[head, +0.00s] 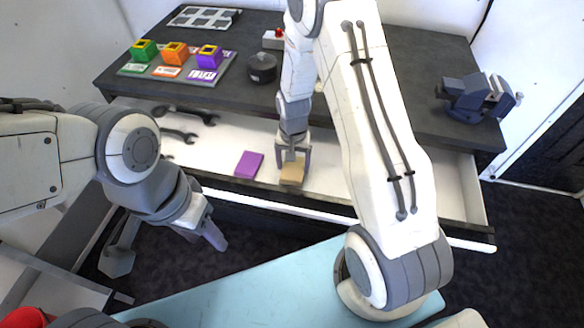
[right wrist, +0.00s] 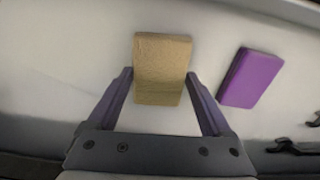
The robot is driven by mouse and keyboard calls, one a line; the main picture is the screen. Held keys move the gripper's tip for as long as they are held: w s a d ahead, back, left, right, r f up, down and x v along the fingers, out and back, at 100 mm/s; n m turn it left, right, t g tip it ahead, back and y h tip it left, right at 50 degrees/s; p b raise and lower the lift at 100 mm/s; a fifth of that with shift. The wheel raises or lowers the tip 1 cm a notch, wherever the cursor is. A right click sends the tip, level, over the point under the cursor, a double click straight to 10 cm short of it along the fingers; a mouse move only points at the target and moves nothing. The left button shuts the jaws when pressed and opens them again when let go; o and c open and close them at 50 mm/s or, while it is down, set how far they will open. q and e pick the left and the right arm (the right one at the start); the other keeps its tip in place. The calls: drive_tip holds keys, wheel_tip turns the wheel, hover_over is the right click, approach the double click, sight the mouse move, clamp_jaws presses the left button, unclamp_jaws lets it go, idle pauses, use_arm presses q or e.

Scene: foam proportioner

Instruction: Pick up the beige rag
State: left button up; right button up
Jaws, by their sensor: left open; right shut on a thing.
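The beige rag (head: 291,173) is a small flat tan block in the open drawer, right of a purple one. My right gripper (head: 293,150) reaches down over the drawer and is shut on the rag. In the right wrist view the rag (right wrist: 162,68) sits between the two fingers (right wrist: 160,82), which press at its left and right edges. The rag appears at the drawer floor; any gap beneath it cannot be told. My left gripper (head: 213,236) is open and empty, in front of the drawer at the left, away from the rag.
A purple rag-like block (head: 249,165) lies close beside, also in the right wrist view (right wrist: 251,78). Wrenches (head: 180,135) lie in the drawer's left part. The worktop carries coloured blocks on a board (head: 178,66), a black pot (head: 262,68) and a vise (head: 478,97).

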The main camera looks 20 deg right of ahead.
drive_tip(key=shift+w+r, duration=0.1)
drive_tip(key=shift+r, duration=0.8)
drive_tip(key=s+d+r+b, duration=0.1)
drive_tip(key=s+d+r, duration=0.4)
drive_tip(key=d, duration=0.5)
wheel_tip(320, 180, up, 2)
drive_tip(key=shift+s+r+b, duration=0.1)
drive_tip(key=shift+s+b, duration=0.2)
drive_tip(key=shift+s, duration=0.1)
drive_tip(key=shift+d, duration=0.1)
